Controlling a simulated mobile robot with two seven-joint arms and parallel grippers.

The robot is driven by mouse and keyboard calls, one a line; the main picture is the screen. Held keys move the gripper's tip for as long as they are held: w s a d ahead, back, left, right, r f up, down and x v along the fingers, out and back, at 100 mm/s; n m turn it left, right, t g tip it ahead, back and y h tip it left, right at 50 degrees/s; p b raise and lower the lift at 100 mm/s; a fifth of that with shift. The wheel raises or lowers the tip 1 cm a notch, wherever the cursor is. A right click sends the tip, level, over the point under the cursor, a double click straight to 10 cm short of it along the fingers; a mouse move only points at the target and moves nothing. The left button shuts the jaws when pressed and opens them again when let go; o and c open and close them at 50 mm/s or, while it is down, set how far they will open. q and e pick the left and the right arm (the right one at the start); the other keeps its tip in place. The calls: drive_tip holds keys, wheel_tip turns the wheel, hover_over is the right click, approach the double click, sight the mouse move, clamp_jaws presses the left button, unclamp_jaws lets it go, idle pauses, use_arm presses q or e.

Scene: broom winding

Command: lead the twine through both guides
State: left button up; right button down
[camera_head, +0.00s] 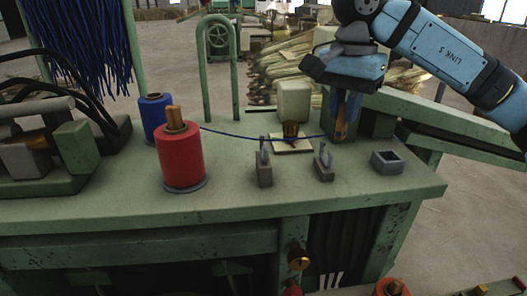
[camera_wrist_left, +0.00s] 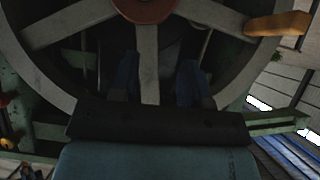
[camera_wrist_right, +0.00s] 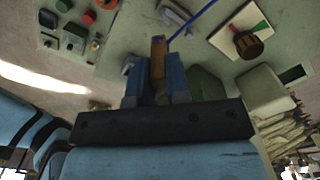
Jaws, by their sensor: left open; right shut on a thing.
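Blue twine (camera_head: 228,132) runs from behind the red spool (camera_head: 180,158) rightward to my right gripper (camera_head: 341,122). The blue spool (camera_head: 155,118) stands behind the red one. Two small grey guides stand upright on the bench, the left guide (camera_head: 263,168) and the right guide (camera_head: 324,164). The twine passes near their tops; I cannot tell if it sits in either. My right gripper is shut on a brown wooden piece (camera_wrist_right: 158,52) at the twine's end, above the bench. My left gripper (camera_wrist_left: 160,82) is open and empty before a large spoked wheel (camera_wrist_left: 60,25).
A dial on a pale plate (camera_head: 293,147) lies behind the guides. A square grey holder (camera_head: 387,162) sits right of them. A green arch (camera_head: 220,65) stands at the back. The wheel has a wooden handle (camera_wrist_left: 278,24).

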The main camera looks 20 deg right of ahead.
drive_tip(key=shift+w+d, duration=0.2)
drive_tip(key=shift+d, duration=2.75)
